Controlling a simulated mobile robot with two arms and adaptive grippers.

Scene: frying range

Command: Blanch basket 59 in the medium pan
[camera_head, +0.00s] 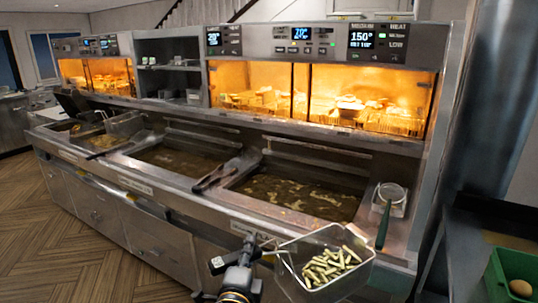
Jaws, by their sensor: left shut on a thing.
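My left gripper (258,249) comes up from the bottom middle and is shut on the handle side of a wire basket (284,268). Pale cut fries (330,266) lie in the basket. The basket hangs in front of the fryer's front edge, outside the pans. A small black-and-white tag (217,264) shows beside the gripper; its number is too small to read. The nearest pan (300,196) holds dark oil with pale foam. A second oil pan (180,162) lies to its left. My right gripper is out of view.
Tongs (214,180) lie on the divider between the two pans. A green-handled skimmer (384,222) rests on the right ledge. Another basket (125,124) sits by the far-left pan. A green crate (512,270) with an egg stands at the lower right. Floor at left is clear.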

